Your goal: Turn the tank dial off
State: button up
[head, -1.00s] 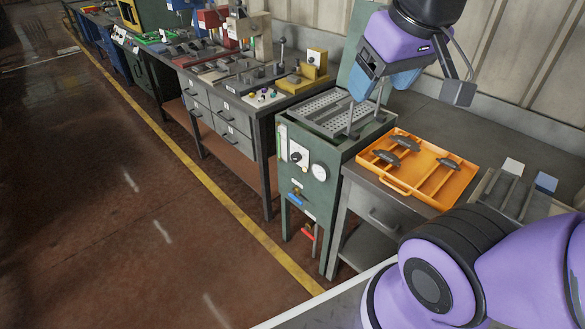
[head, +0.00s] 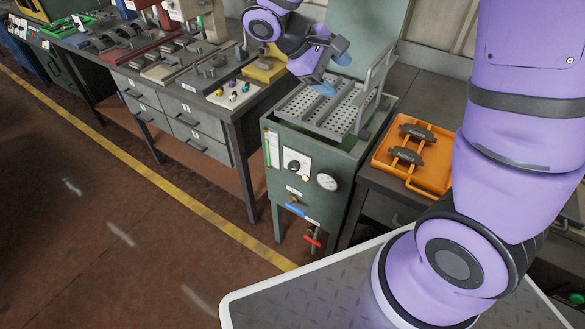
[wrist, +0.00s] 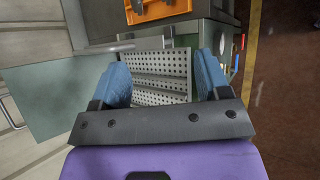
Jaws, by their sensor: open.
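The green tank (head: 345,165) stands in the middle of the head view. Its dial (head: 292,167) is a dark round knob on a white plate on the front face; its exact setting is too small to read. My gripper (head: 335,77) is above the perforated grey tray in the tank's top, with its blue fingers apart and nothing between them. In the wrist view, my gripper (wrist: 165,80) is open over the perforated tray (wrist: 160,68). The dial is not clearly visible in the wrist view.
A round gauge (head: 327,181) sits right of the dial, with blue (head: 294,209) and red (head: 312,238) valve handles below. An orange tray (head: 433,170) holding brake shoes stands to the right. A workbench (head: 185,105) stands left. The floor before the tank is clear.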

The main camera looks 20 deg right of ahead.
jog(key=w+a+f+n+h, duration=0.3)
jog(key=w+a+f+h, duration=0.15)
jog(key=f, duration=0.45)
jog(key=n+t+h, duration=0.1)
jog(key=n+t, duration=1.1)
jog(key=t, duration=0.1)
send_near(292, 169)
jog(key=x, duration=1)
jog(key=shift+d, duration=0.1)
jog(key=shift+c, duration=0.3)
jog(key=c, duration=0.9)
